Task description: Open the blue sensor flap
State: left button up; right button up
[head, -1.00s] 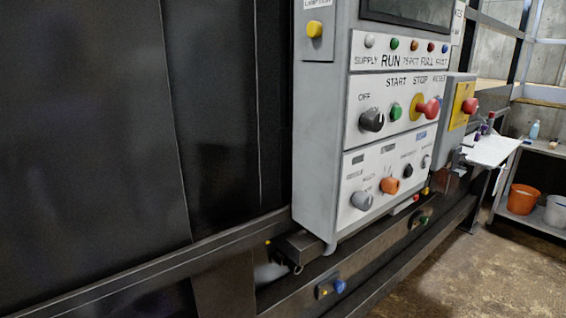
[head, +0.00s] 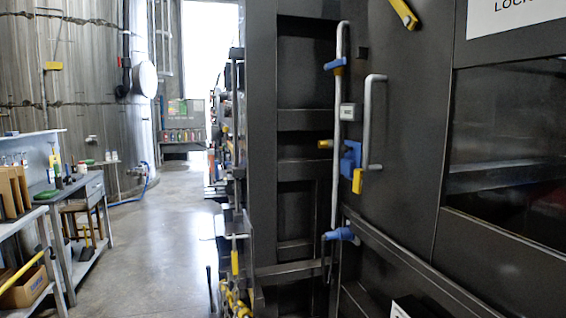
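A blue plate-like part (head: 351,157) sits on the dark compactor front, between a long grey vertical bar (head: 339,120) and a grey pull handle (head: 374,120). It may be the sensor flap, but I cannot tell for sure, nor whether it is open or closed. A yellow piece (head: 357,181) hangs at its lower edge. Other blue parts are a clamp (head: 335,64) near the bar's top and a knob (head: 340,234) near its lower end. A small light box (head: 348,112) is above the blue plate. Neither gripper is in view.
The dark compactor wall (head: 410,180) fills the right, with a window (head: 510,150) and a sign (head: 515,15). A rail (head: 420,270) runs along its lower part. Workbenches (head: 80,185) stand at the left. Open concrete floor (head: 165,245) lies between them, leading to a bright doorway.

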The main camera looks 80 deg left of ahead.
aim_at(353, 151)
jog(key=u, duration=2.15)
